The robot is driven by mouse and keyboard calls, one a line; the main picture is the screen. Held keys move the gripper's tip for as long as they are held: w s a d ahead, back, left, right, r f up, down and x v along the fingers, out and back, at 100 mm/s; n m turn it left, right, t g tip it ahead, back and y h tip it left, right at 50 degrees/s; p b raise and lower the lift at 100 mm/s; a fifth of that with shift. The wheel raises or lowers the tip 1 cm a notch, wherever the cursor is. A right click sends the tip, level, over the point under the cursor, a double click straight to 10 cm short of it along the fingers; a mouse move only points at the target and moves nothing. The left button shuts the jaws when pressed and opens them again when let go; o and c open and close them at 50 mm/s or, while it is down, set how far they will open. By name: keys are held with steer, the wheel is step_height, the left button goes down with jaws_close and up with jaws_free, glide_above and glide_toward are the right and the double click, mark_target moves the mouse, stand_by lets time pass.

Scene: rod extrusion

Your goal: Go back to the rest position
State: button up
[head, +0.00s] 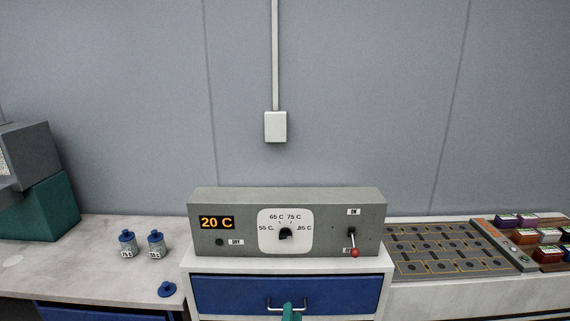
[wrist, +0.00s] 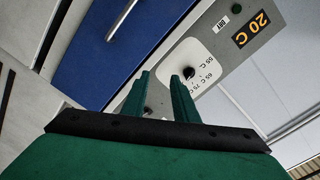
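My gripper (wrist: 160,76) shows in the wrist view with its two green fingers apart and nothing seen between them. In the head view only a green tip of my gripper (head: 291,312) shows at the bottom edge, in front of the blue drawer (head: 245,295). The grey control box (head: 290,196) stands on the cabinet behind it. Its display (head: 216,223) reads 20 C. Its dial (head: 285,235) has marks from 55 C to 85 C. The red-knobbed lever (head: 355,252) points down, towards the lower label. The rest of my arm is hidden.
Two blue-capped jars (head: 128,244) and a loose blue cap (head: 167,289) are on the left counter. A slotted tray (head: 440,250) and several coloured containers (head: 525,236) are at right. The drawer handle (head: 287,306) sticks out near my gripper.

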steer(key=s+d+f+n+g, duration=0.1)
steer(key=s+f+n, duration=0.2)
steer(key=s+f, duration=0.5)
steer(key=s+f+n, duration=0.4)
steer(key=s, duration=0.8)
steer(key=s+a+n, duration=0.1)
steer(key=s+n, duration=0.1)
steer(key=s, duration=0.8)
steer(key=s+a+n+g, duration=0.1)
steer(key=s+a+n, duration=0.1)
steer(key=s, duration=0.9)
steer(key=shift+s+r, duration=0.25)
